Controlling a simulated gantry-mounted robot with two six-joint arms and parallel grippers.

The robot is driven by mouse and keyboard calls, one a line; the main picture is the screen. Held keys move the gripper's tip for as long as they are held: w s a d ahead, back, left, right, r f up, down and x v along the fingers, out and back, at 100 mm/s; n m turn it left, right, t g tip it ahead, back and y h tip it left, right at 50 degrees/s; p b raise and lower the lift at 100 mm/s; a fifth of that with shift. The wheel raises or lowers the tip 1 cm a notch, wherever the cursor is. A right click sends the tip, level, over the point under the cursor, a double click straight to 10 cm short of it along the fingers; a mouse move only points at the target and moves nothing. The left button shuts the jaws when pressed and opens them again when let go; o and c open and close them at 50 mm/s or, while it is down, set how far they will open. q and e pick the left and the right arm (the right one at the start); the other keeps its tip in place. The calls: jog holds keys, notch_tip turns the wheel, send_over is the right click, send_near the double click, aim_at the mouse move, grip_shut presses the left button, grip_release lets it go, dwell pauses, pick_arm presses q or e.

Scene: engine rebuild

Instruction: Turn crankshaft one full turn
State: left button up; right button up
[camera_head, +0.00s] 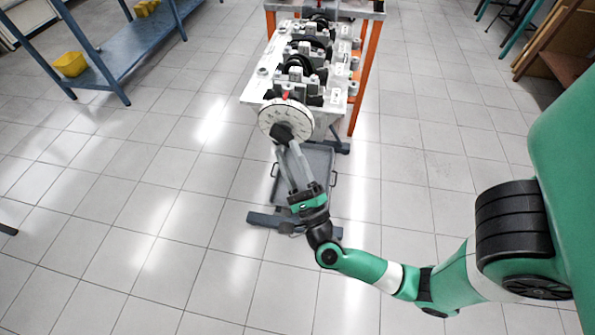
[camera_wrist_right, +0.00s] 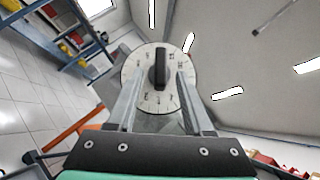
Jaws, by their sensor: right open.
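The crankshaft's round white dial (camera_head: 283,117) with tick marks is on the front end of the engine block (camera_head: 262,90). A black handle bar (camera_head: 284,132) stands out at its centre. My right gripper (camera_head: 287,147) reaches up to the dial from below, with its fingers pointing at the handle. In the right wrist view, the dial (camera_wrist_right: 139,83) faces me and the black handle (camera_wrist_right: 160,68) is upright between the two open fingers (camera_wrist_right: 158,88). Gaps show on both sides of the handle. My left gripper is in neither view.
A grey drip tray (camera_head: 318,160) lies under the front of the block. A blue shelf (camera_head: 140,45) with yellow bins (camera_head: 70,63) stands at the left. Tiled floor around the stand is clear.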

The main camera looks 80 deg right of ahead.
jog(key=v, duration=0.6)
jog(key=shift+s+f, duration=0.1)
